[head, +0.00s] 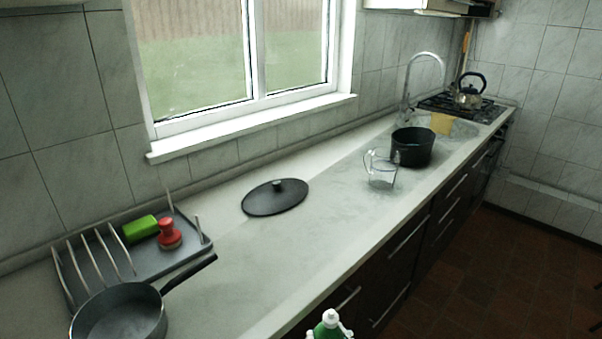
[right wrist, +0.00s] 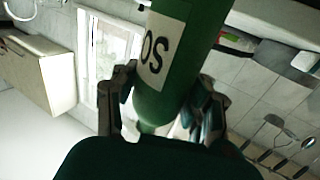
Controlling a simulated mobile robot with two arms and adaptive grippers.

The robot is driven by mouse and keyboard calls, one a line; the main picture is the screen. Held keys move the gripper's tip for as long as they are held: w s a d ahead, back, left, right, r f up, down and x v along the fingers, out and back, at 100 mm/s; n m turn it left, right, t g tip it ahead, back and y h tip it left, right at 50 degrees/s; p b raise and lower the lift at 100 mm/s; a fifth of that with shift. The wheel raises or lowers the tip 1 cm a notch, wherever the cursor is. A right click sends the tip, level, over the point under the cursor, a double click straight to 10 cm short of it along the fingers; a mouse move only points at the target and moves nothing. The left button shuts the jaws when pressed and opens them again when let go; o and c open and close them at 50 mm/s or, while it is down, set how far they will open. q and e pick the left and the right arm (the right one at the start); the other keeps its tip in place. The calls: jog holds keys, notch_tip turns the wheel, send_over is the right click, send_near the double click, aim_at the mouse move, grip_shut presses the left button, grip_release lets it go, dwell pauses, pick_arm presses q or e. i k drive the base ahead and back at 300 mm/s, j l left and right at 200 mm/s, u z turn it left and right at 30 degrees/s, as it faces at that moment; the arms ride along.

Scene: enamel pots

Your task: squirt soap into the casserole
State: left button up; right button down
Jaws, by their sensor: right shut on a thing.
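The casserole (head: 412,150) is a black pot standing open on the counter, right of centre in the head view; its inside is not clear. Its likely lid, a dark round lid with a knob (head: 275,199), lies apart on the counter. The soap bottle is green with a white cap (head: 330,318), and only its top shows at the bottom edge of the head view. In the right wrist view my right gripper (right wrist: 163,98) is shut on the green bottle (right wrist: 185,62), which has a white label. The bottle is well apart from the casserole. My left gripper is not in view.
A clear jug (head: 381,170) stands in front of the casserole. A grey rack (head: 165,262) with a green sponge (head: 140,229) and a red brush (head: 169,236) is at left, beside a frying pan (head: 120,312). The counter's middle (head: 310,240) is bare. A kettle (head: 468,93) sits on the stove.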

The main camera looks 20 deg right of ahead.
aim_at(415, 144)
jog(key=i+l+u, duration=0.15)
jog(key=l, duration=0.95)
jog(key=l+u, duration=0.15)
jog(key=l, duration=0.9)
jog(key=i+l+u, duration=0.1)
jog(key=l+u, duration=0.2)
jog(key=l, duration=1.1)
jog(key=l+u, duration=0.3)
jog(key=l, duration=1.1)
